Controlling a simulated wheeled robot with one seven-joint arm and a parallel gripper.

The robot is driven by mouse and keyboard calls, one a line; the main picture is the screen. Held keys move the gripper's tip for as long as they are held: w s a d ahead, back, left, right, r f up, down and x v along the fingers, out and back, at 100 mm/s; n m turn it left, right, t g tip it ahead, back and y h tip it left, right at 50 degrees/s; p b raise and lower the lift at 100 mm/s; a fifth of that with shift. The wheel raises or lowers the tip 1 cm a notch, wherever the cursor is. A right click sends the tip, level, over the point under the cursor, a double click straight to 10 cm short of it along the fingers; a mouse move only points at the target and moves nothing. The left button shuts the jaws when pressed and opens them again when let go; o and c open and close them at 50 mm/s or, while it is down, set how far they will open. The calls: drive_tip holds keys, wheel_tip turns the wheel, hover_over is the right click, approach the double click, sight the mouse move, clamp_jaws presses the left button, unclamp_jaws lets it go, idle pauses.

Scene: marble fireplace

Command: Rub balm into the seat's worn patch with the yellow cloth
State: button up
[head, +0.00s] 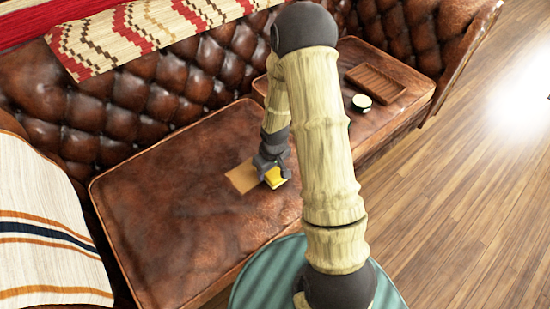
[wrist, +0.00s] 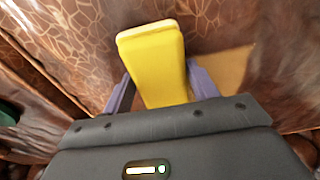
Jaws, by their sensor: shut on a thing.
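The yellow cloth (wrist: 155,65) is a folded pad held between the two fingers of my gripper (wrist: 158,88). In the head view the cloth (head: 274,178) shows below my gripper (head: 272,165), at the worn patch. The worn patch (head: 240,178) is a paler tan area on the brown leather seat (head: 170,210); part of it is hidden behind my gripper and the cloth. It also shows in the wrist view (wrist: 225,72), to the right of the cloth. I cannot tell whether the cloth touches the leather. A small round tin (head: 361,102) with a pale top stands on the right seat cushion.
A brown wooden tray (head: 376,84) lies beside the tin. The tufted backrest (head: 120,95) rises behind the seat. A patterned throw (head: 150,30) hangs over it, and a striped cloth (head: 45,235) covers the left end. Wooden floor (head: 470,180) is clear at the right.

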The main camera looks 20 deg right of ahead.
drive_tip(key=shift+s+d+r, duration=0.1)
drive_tip(key=shift+s+d, duration=0.05)
drive_tip(key=shift+s, duration=0.25)
wheel_tip(320, 180, up, 3)
drive_tip(key=shift+s+f+p, duration=0.1)
drive_tip(key=shift+f+p, duration=0.1)
drive_tip(key=shift+p, duration=0.85)
drive_tip(key=shift+a+r+p, duration=0.25)
drive_tip(key=shift+r+p, duration=0.05)
drive_tip(key=shift+w+d+r+p, duration=0.1)
drive_tip(key=shift+w+r+p, duration=0.1)
drive_tip(key=shift+r+p, duration=0.4)
drive_tip(key=shift+w+d+r+p, duration=0.1)
drive_tip(key=shift+w+r+p, duration=0.1)
drive_tip(key=shift+r+p, duration=0.35)
drive_tip(key=shift+s+d+r+p, duration=0.2)
drive_tip(key=shift+d+r+p, duration=0.05)
drive_tip(key=shift+r+p, duration=0.45)
drive_tip(key=shift+a+r+p, duration=0.35)
drive_tip(key=shift+r, duration=0.1)
drive_tip(key=shift+s+d, duration=0.1)
